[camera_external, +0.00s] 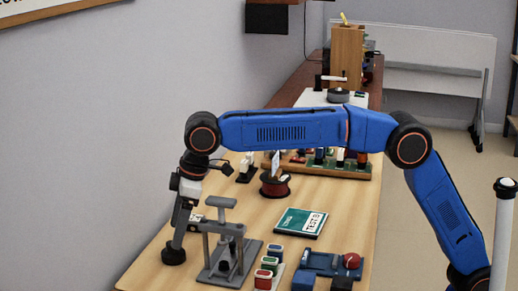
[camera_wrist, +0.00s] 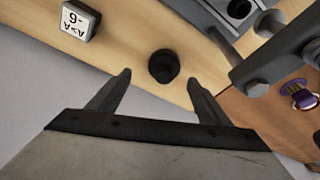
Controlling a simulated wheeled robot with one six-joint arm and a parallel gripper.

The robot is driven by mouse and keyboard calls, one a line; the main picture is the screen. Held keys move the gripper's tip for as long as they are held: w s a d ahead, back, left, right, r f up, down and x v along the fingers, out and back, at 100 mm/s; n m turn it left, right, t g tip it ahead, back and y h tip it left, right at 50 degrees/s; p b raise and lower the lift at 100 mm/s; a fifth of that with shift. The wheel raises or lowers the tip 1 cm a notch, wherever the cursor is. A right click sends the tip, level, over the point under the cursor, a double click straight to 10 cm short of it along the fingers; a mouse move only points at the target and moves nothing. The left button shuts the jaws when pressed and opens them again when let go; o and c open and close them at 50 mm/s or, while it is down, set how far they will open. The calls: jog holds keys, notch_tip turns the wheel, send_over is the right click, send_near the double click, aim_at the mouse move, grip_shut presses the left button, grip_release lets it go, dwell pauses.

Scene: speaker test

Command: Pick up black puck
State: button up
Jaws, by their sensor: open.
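The black puck (camera_wrist: 164,66) is a short dark cylinder on the light wooden table, near the table's edge. In the wrist view it lies just beyond and between the two fingertips of my gripper (camera_wrist: 159,80). The fingers are spread apart with nothing between them. In the external view the puck (camera_external: 173,257) is at the left side of the table, and my gripper (camera_external: 178,240) points down right above it. The exact gap between fingertips and puck is hard to tell.
A grey press-like stand (camera_external: 228,262) is close on the right of the puck. A teal book (camera_external: 300,222), small colored jars (camera_external: 268,268) and a blue holder (camera_external: 325,265) lie further right. In the wrist view a white labelled block (camera_wrist: 75,22) is at upper left.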

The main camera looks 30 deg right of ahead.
aim_at(173, 251)
jog(key=shift+s+a+x, duration=0.15)
jog(key=shift+x, duration=1.2)
jog(key=shift+s+a+x, duration=0.1)
jog(key=shift+s+x, duration=0.05)
jog(key=shift+x, duration=1.2)
jog(key=shift+r, duration=0.1)
jog(key=c, duration=1.3)
